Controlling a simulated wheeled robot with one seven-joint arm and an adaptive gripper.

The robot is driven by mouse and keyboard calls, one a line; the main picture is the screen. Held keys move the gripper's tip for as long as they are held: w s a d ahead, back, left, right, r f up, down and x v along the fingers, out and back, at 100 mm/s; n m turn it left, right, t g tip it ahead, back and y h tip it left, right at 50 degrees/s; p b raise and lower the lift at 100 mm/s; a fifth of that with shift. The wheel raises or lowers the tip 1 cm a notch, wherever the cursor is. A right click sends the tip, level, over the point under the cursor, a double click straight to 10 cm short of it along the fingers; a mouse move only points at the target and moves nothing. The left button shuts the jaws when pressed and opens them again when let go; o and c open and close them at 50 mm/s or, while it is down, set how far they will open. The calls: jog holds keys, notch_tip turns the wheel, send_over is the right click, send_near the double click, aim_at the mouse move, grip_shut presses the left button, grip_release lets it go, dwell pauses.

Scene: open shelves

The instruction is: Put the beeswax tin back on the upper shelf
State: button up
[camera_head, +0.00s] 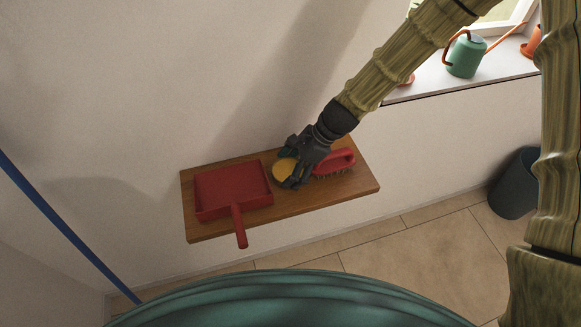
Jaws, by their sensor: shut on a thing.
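The beeswax tin, a round yellow thing (282,171), is at the middle of a wooden shelf (320,202), between a red dustpan and a red brush. My gripper (291,170) reaches down from the upper right and is shut on the tin. Its dark fingers cover the tin's right side. I cannot tell whether the tin touches the shelf board or is held just above it. Only this one shelf shows, so I cannot tell if it is the upper one.
The red dustpan (232,188) lies left of the tin, its handle over the shelf's front edge. The red brush (337,162) lies close on the right. A window sill (440,86) bears a green watering can (465,55). A dark bin (515,187) stands on the floor.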

jog(key=shift+f, duration=0.1)
jog(key=o, duration=1.4)
jog(key=shift+c, duration=0.2)
